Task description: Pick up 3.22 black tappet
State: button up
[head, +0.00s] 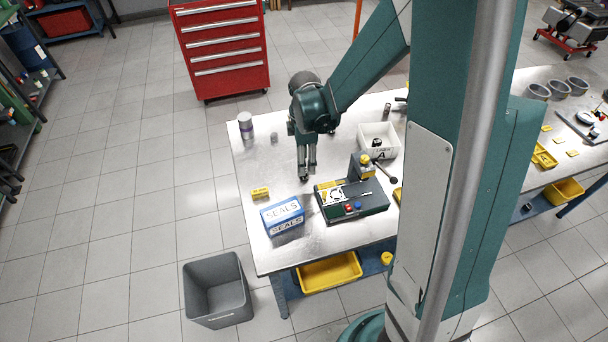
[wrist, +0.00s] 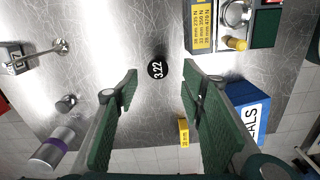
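The black tappet (wrist: 158,70) is a small dark disc marked "3.22" in white, lying on the metal worktable in the wrist view. I cannot make it out in the head view, where my gripper is over that part of the table. My gripper (wrist: 161,76) is open, its two green fingers apart and nothing held between them. The tappet appears in the gap between the fingertips. In the head view my gripper (head: 307,173) points down over the table (head: 262,235); its exact height above the tappet is unclear.
The green fixture (head: 352,202) with a yellow label stands right of my gripper. The blue SEALS box (head: 283,216), a small yellow block (head: 260,193), a purple-banded can (head: 246,125) and a small metal part (head: 274,137) are nearby. A white bin (head: 378,131) stands behind.

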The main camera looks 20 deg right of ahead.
jog(key=shift+f, duration=0.2)
jog(key=shift+f, duration=0.15)
jog(key=shift+w+f, duration=0.2)
jog(key=shift+f, duration=2.25)
jog(key=shift+c, duration=0.5)
jog(key=c, duration=0.9)
